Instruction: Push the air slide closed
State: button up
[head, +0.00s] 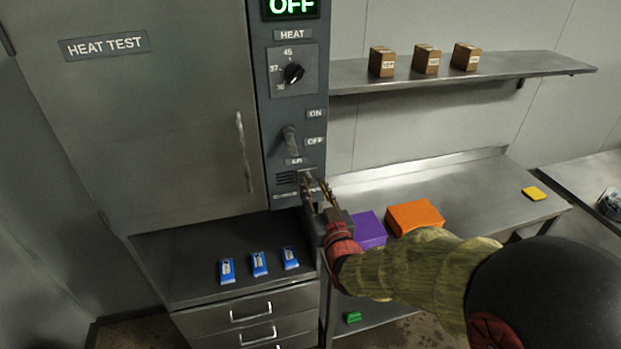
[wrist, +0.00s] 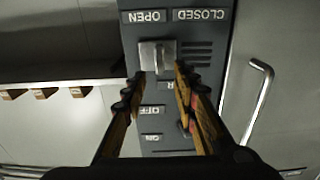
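The air slide is a small pale metal block (wrist: 157,54) on the dark control panel. In the wrist view, which is upside down, it sits by the OPEN label (wrist: 144,16), with vent slots uncovered on the CLOSED side (wrist: 199,15). In the head view the slide (head: 307,175) is low on the panel, right of the slots and partly hidden by my gripper (head: 318,187). The wrist view shows my gripper (wrist: 160,76) open, with one fingertip near each side edge of the slide. Whether they touch it is unclear. Nothing else is between the fingers.
The cabinet door handle (head: 244,152) stands out left of the panel. The switch lever (head: 289,140) is just above the slide. Several blue items lie on the dark counter (head: 190,250). A purple box (head: 370,230) and an orange box (head: 415,216) are near my forearm.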

aim_at(310, 179)
jog(key=shift+p+x, duration=0.3)
jog(key=shift+x, duration=1.7)
jog(key=c, duration=0.3)
jog(key=c, duration=0.4)
grip_shut()
